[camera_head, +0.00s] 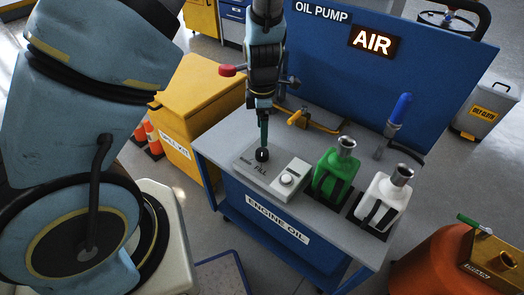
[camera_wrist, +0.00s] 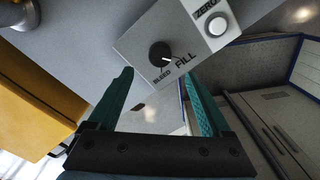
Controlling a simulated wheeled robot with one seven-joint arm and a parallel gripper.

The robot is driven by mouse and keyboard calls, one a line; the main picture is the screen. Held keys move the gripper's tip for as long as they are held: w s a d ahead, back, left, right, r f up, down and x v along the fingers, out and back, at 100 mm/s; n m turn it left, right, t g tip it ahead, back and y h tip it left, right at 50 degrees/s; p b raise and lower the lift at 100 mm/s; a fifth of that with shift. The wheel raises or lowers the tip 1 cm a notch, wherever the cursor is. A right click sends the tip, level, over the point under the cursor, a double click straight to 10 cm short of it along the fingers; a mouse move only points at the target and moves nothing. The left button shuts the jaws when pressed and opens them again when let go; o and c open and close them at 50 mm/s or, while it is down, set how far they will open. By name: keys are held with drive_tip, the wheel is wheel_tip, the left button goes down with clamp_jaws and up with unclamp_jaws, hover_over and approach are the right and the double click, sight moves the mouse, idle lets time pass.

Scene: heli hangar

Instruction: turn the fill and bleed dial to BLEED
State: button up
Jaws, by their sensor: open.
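The fill and bleed dial (camera_wrist: 160,53) is a round black knob on a light grey plate (camera_wrist: 133,45). In the wrist view its BLEED and FILL labels are printed below and to the right of it. A small white mark shows on the knob's lower right, on the labels' side; I cannot tell exactly which label it points at. My gripper (camera_wrist: 160,76) is open and empty, with its teal fingertips on either side just short of the knob in the picture. In the head view, my gripper (camera_head: 263,135) points down right above the dial (camera_head: 262,155); whether it touches is unclear.
A grey ZERO unit (camera_head: 291,178) with a white button sits right beside the plate. A green bottle (camera_head: 334,172) and a white bottle (camera_head: 384,200) stand further right on the cart top. A yellow-handled fitting (camera_head: 297,117) is behind. A yellow bin (camera_head: 195,105) stands left.

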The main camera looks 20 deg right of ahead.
sight(262, 151)
wheel_tip(262, 151, down, 9)
drive_tip(key=shift+r, duration=0.1)
idle(0.4)
clamp_jaws()
idle(0.5)
drive_tip(key=shift+m, duration=0.3)
drive_tip(key=m, duration=1.3)
drive_tip(key=shift+b, duration=0.4)
drive_tip(key=shift+m, duration=0.3)
